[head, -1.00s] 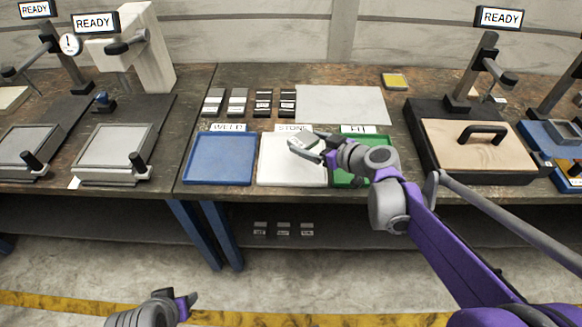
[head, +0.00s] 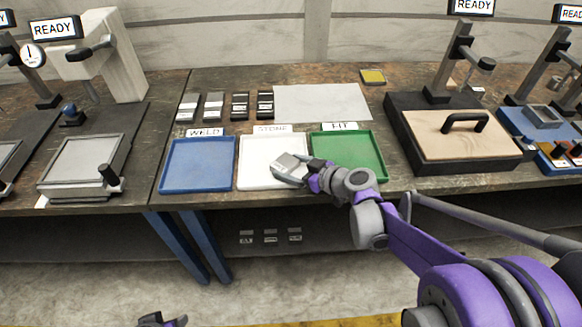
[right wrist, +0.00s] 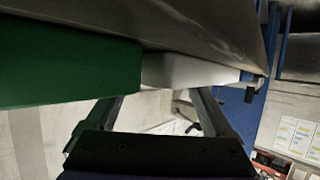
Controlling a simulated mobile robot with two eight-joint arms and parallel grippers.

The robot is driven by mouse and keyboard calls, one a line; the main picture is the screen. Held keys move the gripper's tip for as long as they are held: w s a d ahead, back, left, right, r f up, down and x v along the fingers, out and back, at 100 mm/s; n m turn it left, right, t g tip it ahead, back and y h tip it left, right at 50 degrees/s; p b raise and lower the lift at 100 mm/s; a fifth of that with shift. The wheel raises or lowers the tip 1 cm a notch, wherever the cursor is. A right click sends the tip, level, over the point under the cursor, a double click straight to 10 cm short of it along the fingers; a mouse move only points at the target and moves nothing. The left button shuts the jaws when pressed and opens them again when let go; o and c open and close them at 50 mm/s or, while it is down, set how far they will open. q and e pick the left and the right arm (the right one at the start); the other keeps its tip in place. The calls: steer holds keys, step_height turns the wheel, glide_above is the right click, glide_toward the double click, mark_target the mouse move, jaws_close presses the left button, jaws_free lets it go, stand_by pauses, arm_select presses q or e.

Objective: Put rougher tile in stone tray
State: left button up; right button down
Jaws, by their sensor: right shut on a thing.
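A light grey tile (head: 289,162) is held by my right gripper (head: 290,172) over the white stone tray (head: 245,177). From this angle I cannot tell whether the tile touches the tray floor. In the right wrist view, my right gripper's fingers (right wrist: 158,103) stand apart below the white tray's edge (right wrist: 190,72) in the picture; the tile is not clear there. My left gripper (head: 163,320) shows only in part at the bottom edge of the head view, and its jaw state is unclear.
A blue tray (head: 197,165) labelled WELD stands left of the white tray, and a green tray (head: 362,148) stands right. Several tiles (head: 214,106) stand in a row behind, beside a bare grey sheet (head: 322,103). A black-framed station with a wooden lid (head: 455,137) is further right.

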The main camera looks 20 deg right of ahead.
jaws_free()
